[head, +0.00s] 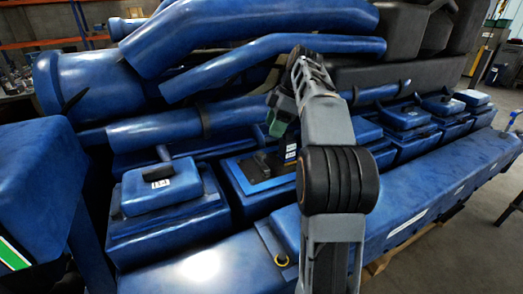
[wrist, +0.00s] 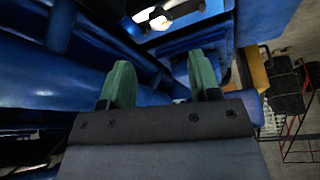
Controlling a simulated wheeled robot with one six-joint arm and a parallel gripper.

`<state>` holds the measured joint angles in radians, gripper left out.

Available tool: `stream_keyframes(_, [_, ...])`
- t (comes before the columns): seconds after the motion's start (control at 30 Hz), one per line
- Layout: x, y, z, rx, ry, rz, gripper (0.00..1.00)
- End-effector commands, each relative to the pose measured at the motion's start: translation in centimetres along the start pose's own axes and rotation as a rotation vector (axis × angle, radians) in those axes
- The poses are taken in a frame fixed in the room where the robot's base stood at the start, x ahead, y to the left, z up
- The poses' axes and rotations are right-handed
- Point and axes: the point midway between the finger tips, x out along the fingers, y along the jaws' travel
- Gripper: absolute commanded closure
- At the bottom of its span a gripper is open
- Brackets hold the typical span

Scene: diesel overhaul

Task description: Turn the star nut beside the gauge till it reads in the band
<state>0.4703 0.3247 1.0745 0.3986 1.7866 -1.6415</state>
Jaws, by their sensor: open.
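My gripper (head: 281,112) is over the blue engine in the head view, partly hidden by my own arm. In the wrist view its two green fingers (wrist: 160,84) stand apart with nothing between them. I cannot make out the star nut or the gauge in either view. Below the gripper in the head view, a blue-framed opening (head: 258,184) in the row of covers holds dark parts and a small striped white label. A bright, pale patch (wrist: 157,18) shows beyond the fingers in the wrist view; I cannot tell what it is.
Blue box-shaped covers (head: 160,187) line the engine on both sides of the opening. Large blue pipes (head: 250,35) run above and behind. A long blue ledge (head: 420,195) runs along the front. Open floor (head: 470,235) lies at the right. A red-framed stand (wrist: 298,135) shows in the wrist view.

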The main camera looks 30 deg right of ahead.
Motion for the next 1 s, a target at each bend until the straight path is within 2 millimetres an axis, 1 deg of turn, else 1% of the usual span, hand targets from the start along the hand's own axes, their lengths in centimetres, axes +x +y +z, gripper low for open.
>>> stream_keyframes(0.03, [1.1, -0.1, 0.0, -0.001, 0.0, -0.003, 0.43])
stream_keyframes(0.2, [4.3, -0.1, -0.1, -0.001, 0.0, -0.003, 0.43])
stream_keyframes(0.33, [6.3, -0.1, -0.1, -0.002, -0.001, -0.003, 0.43])
stream_keyframes(0.5, [8.0, 0.0, -0.2, -0.004, 0.0, -0.002, 0.43])
stream_keyframes(0.7, [9.0, 0.0, -0.2, -0.004, -0.001, -0.001, 0.43])
stream_keyframes(1.0, [9.1, 0.0, -0.2, -0.004, -0.001, -0.001, 0.43])
